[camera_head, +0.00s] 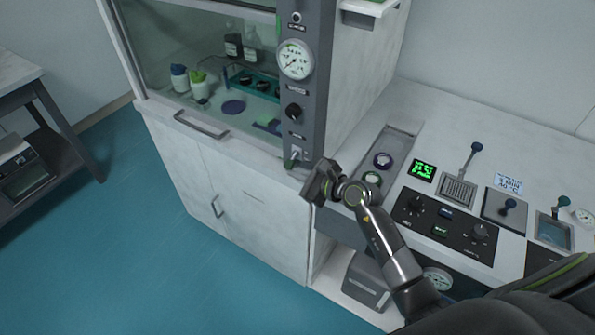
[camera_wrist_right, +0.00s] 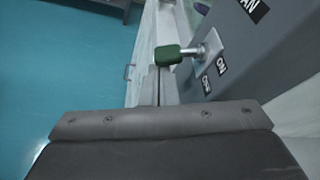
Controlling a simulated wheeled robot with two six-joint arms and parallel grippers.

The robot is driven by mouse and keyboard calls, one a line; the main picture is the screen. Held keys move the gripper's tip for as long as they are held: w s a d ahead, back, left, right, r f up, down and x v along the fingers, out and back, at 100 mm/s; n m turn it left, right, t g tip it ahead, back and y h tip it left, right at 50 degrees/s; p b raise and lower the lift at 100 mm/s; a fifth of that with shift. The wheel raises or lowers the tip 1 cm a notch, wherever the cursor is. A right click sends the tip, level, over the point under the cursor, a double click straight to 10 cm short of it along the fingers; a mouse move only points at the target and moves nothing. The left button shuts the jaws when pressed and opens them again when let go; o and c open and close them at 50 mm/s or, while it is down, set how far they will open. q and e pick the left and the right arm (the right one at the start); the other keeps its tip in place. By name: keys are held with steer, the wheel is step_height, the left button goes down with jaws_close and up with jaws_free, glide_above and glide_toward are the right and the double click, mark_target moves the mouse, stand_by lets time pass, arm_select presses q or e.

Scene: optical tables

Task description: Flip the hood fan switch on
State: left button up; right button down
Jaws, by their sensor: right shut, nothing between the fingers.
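The hood fan switch (camera_head: 294,156) sits low on the grey control column of the fume hood, below a black knob. In the right wrist view it is a metal lever with a green tip (camera_wrist_right: 167,55) on a silver plate (camera_wrist_right: 208,49), with the lever sticking out to the left. Labels on the panel beside it are tilted and partly cut off. My right gripper (camera_head: 318,184) is shut and empty, just below and to the right of the switch. A gap shows between gripper and lever in the wrist view. My left gripper is not in view.
The grey column (camera_head: 304,80) carries a round gauge (camera_head: 295,60) and a black knob (camera_head: 293,111) above the switch. The hood's white cabinet (camera_head: 235,205) stands below. A bench (camera_head: 455,115) with dials and levers is at right.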

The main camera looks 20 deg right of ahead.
mark_target(294, 163)
steer(key=m+p, duration=0.1)
steer(key=r+m+g+y+p, duration=0.1)
steer(key=p, duration=0.1)
steer(key=shift+s+a+r+m, duration=0.2)
steer(key=shift+a+r+m, duration=0.05)
steer(key=shift+m, duration=0.05)
steer(key=shift+a+r+m+g+y+p, duration=0.1)
steer(key=shift+r+m+g+y+p, duration=0.3)
steer(key=shift+m+p, duration=0.45)
steer(key=shift+s+r+m+y, duration=0.1)
steer(key=shift+m+y, duration=0.4)
steer(key=shift+m, duration=0.25)
steer(key=shift+a+r, duration=0.1)
steer(key=shift+r+p, duration=0.75)
steer(key=shift+p, duration=0.1)
steer(key=shift+r, duration=0.1)
